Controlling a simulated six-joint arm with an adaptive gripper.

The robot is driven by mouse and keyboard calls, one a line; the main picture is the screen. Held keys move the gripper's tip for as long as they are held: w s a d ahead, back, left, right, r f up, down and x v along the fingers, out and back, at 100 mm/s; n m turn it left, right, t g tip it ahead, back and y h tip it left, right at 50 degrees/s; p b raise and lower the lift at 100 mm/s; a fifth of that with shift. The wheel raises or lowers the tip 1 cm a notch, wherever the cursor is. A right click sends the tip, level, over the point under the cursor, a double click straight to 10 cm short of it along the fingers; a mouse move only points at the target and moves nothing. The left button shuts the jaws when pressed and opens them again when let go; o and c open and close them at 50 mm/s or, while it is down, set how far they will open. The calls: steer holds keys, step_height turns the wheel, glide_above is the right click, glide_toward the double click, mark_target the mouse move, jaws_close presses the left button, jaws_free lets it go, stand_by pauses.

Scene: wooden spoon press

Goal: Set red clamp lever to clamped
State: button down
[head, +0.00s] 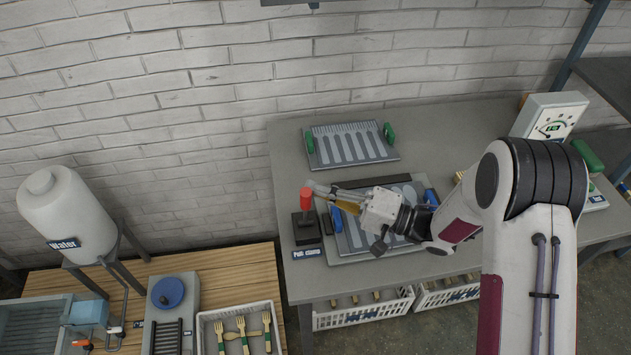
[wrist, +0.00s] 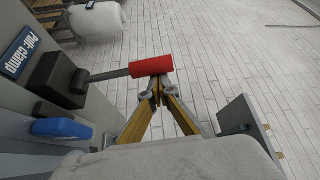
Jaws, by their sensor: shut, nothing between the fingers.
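The red clamp lever (head: 306,198) rises from a dark base (head: 306,228) on the grey table, left of the press plate. In the wrist view the red handle (wrist: 151,65) sits on a grey rod that comes out of the dark block (wrist: 58,80). My gripper (head: 312,186) is shut, with its fingertips at the red handle. In the wrist view my gripper (wrist: 156,88) has its closed tips right at the underside of the red handle, seemingly touching it. Nothing is between the fingers.
A label plate (head: 306,254) lies in front of the lever base. The press plate (head: 350,236) with blue handles lies under my wrist. A second plate with green handles (head: 390,133) lies behind. A white water tank (head: 66,212) stands at the left.

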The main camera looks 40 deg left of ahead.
steer(key=shift+n, duration=0.7)
steer(key=s+d, duration=0.1)
steer(key=s+d+f, duration=0.1)
steer(key=s+d, duration=0.1)
steer(key=shift+s+d+f, duration=0.15)
steer(key=shift+s+f, duration=0.05)
steer(key=shift+s+f, duration=0.1)
steer(key=shift+w+a+r, duration=0.25)
steer(key=shift+w+r, duration=0.05)
steer(key=shift+w, duration=0.15)
glide_toward(308, 203)
steer(key=shift+w+d+y, duration=0.2)
steer(key=shift+w, duration=0.75)
steer(key=shift+w+d+y, duration=0.2)
steer(key=shift+w+d, duration=0.05)
steer(key=shift+w, duration=0.75)
